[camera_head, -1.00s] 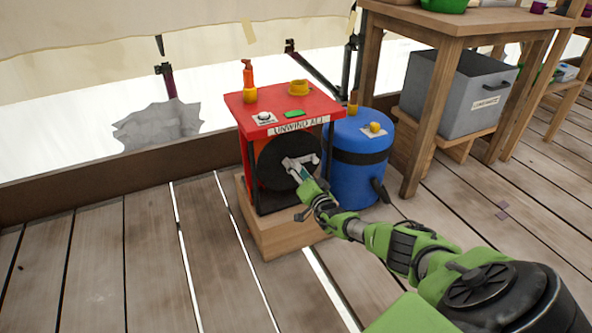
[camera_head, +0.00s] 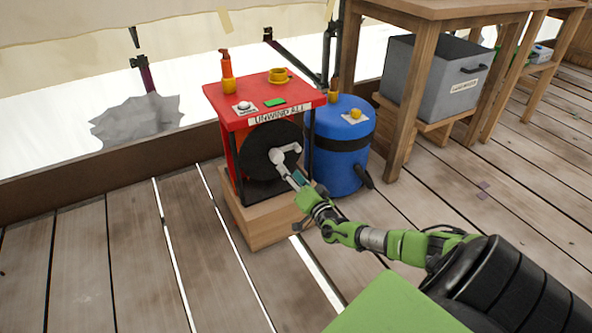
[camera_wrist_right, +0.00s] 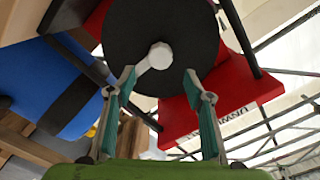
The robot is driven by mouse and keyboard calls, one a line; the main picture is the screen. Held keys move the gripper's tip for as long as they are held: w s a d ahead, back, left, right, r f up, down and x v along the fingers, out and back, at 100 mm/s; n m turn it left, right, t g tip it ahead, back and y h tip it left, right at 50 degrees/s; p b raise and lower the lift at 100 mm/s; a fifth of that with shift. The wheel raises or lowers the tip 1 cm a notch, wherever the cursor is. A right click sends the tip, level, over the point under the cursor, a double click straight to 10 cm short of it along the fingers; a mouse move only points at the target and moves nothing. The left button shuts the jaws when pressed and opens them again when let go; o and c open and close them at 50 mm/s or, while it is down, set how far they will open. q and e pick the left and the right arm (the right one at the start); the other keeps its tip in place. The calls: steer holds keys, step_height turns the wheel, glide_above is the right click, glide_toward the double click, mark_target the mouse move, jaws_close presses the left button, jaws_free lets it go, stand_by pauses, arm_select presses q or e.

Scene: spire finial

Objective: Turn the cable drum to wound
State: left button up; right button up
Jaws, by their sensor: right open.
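The cable drum is a black disc (camera_head: 258,148) on the front of a red-topped stand labelled "UNWIND ALL". A white crank handle (camera_head: 277,156) sticks out from the disc. My right gripper (camera_head: 293,176) is in front of the drum, at its lower right, close to the handle. In the right wrist view the black disc (camera_wrist_right: 150,25) fills the top middle, and the round white end of the handle (camera_wrist_right: 157,56) shows between and just beyond the two spread fingertips (camera_wrist_right: 160,78). The fingers are open and hold nothing. Contact with the handle cannot be told. My left gripper is out of view.
The red stand top (camera_head: 235,113) carries a yellow cup, an orange-and-yellow item, a white knob and a green button. A blue barrel (camera_head: 342,168) stands close on the right. A wooden table and grey bin (camera_head: 432,80) are further right. The plank floor in front is clear.

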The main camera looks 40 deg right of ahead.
steer(key=shift+v, duration=1.55)
